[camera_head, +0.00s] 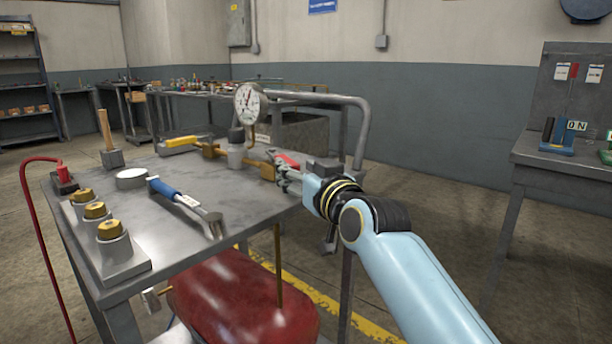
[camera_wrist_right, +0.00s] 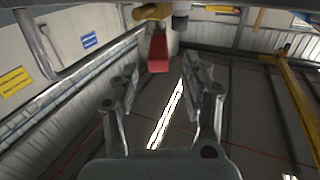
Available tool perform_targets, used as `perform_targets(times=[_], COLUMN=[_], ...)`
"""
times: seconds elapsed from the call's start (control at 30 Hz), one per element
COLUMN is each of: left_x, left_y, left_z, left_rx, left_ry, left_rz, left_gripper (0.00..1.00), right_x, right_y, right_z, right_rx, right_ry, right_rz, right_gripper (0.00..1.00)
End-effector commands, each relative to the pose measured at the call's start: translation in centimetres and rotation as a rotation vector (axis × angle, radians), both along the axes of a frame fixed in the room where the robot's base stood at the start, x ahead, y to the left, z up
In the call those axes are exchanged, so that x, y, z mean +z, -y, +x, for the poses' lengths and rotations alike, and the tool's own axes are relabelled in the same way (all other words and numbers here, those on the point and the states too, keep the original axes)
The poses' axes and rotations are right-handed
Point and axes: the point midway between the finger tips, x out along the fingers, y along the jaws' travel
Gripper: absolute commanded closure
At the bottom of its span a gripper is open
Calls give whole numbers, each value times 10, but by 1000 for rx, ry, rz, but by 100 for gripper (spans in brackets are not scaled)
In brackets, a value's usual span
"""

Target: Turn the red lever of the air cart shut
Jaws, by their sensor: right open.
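The red lever (camera_head: 288,160) sits on a brass valve (camera_head: 268,171) at the right edge of the air cart's steel top (camera_head: 165,220). My right gripper (camera_head: 283,176) is beside the lever, and its fingers partly overlap it in the head view. In the right wrist view the open fingers (camera_wrist_right: 166,85) point toward the lever (camera_wrist_right: 158,54). The lever hangs from the brass body (camera_wrist_right: 152,12) near the top, just beyond the fingertips. I see nothing between the fingers, and contact cannot be told. My left gripper is not in view.
A pressure gauge (camera_head: 250,103) and a yellow-handled valve (camera_head: 182,142) stand near the lever. A bent cart rail (camera_head: 362,125) rises behind my gripper. A red tank (camera_head: 240,300) is below.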

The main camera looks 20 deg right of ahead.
Motion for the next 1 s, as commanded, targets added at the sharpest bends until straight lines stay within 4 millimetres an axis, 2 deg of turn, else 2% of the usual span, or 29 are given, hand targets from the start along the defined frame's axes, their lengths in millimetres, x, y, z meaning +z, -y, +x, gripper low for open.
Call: perform_targets(times=[0.1,0.2,0.53,0.67,0.73,0.83,0.9,1.0], left_x=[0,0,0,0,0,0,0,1], left_y=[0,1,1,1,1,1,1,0], left_z=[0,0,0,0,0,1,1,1], left_rx=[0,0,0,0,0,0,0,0], left_ry=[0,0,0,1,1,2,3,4], left_rz=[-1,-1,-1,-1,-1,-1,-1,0], left_gripper=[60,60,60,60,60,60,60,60], right_x=[-1,0,0,0,2,0,-4,-8], right_y=[2,2,3,3,-1,-3,5,28], right_z=[-20,-30,-35,-35,-35,-35,-37,-39], right_rx=[0,0,0,0,16,79,130,187], right_ry=[-1,0,0,-2,-4,-30,-72,-149], right_rz=[0,0,0,34,166,526,793,1149], right_gripper=[54,54,54,70,79,92,100,100])
